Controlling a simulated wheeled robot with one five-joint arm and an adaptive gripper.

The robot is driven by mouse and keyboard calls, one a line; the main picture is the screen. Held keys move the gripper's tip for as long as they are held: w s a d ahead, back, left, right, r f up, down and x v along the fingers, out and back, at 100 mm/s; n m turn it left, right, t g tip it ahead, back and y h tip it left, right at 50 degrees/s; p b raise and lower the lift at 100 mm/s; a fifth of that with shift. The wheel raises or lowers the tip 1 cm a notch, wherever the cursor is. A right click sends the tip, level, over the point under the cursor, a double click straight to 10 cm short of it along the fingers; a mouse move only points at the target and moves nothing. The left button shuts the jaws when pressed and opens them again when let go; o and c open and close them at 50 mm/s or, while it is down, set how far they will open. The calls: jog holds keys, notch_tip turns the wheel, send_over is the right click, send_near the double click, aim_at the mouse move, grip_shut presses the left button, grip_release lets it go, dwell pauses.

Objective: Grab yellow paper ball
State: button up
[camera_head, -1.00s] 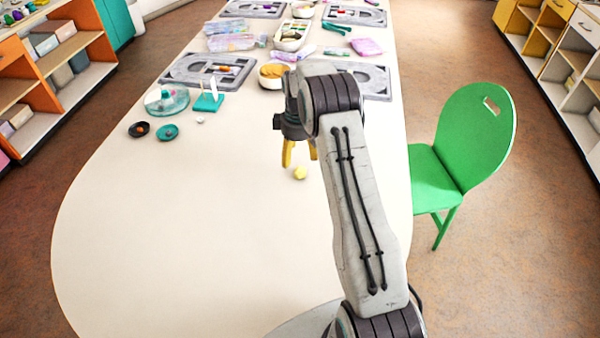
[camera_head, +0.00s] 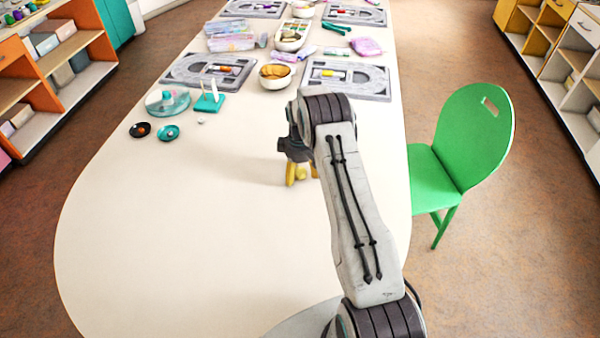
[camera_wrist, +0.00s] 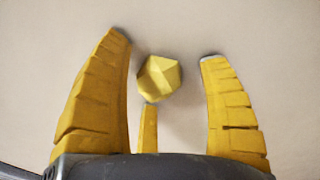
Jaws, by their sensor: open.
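The yellow paper ball (camera_wrist: 160,78) is a small faceted ball on the pale table. In the wrist view it lies between the tips of my gripper (camera_wrist: 165,50), nearer the left finger, with gaps to both side fingers. A third, shorter yellow finger is just below it in the picture, close to it; I cannot tell whether they touch. My gripper (camera_head: 301,178) is open and low over the table in the head view. There the ball (camera_head: 301,173) shows only partly among the yellow fingers.
The white table (camera_head: 180,250) is clear in front and to the left of my gripper. Grey bead boards (camera_head: 345,92), a bowl (camera_head: 276,84) and small dishes (camera_head: 168,132) lie farther back. A green chair (camera_head: 470,140) stands at the right edge.

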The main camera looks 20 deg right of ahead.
jog(key=c, duration=0.8)
jog(key=shift+r, duration=0.1)
